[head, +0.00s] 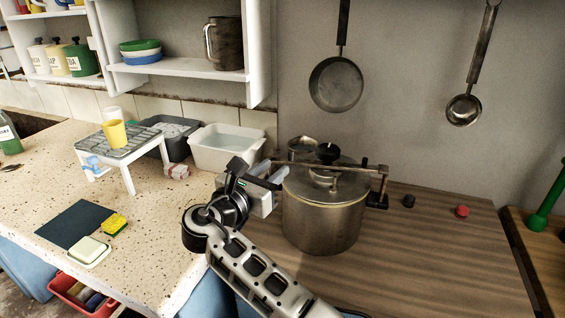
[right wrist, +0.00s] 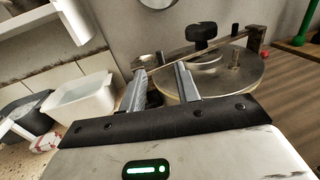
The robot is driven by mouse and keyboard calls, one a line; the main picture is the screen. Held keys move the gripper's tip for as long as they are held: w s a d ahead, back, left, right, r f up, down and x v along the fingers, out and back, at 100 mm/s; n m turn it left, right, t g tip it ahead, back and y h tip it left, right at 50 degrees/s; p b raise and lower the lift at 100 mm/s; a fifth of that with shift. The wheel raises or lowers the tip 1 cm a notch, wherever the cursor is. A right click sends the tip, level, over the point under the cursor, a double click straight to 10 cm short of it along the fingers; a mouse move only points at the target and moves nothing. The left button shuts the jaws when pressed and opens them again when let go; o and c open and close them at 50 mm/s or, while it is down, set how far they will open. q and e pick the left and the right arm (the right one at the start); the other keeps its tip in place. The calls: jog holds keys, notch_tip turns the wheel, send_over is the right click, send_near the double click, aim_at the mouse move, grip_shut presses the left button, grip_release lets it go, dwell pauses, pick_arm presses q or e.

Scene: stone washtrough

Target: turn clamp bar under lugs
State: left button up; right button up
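A metal pot (head: 318,222) with a flat lid (head: 348,188) stands on the wooden top. A thin clamp bar (head: 352,168) runs across above the lid, with a black knob (head: 327,151) near its middle. An upright lug (head: 383,183) stands at the bar's right end. My right gripper (head: 272,170) is at the pot's left side, its fingers apart and pointing at the bar's left end. In the right wrist view the gripper (right wrist: 160,70) is open, with the bar's near end (right wrist: 150,61) just beyond or between the fingertips; contact cannot be told. My left gripper is out of view.
A white basin (head: 225,150) and a dark basin (head: 172,140) stand left of the gripper. A pan (head: 336,84) and a ladle (head: 464,108) hang behind. A black knob (head: 408,201) and a red knob (head: 462,211) lie to the right. The wooden top in front is clear.

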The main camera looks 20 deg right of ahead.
pick_arm(q)
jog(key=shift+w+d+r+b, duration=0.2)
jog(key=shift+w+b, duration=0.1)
jog(key=shift+b, duration=0.1)
pick_arm(e)
jog(key=v, duration=1)
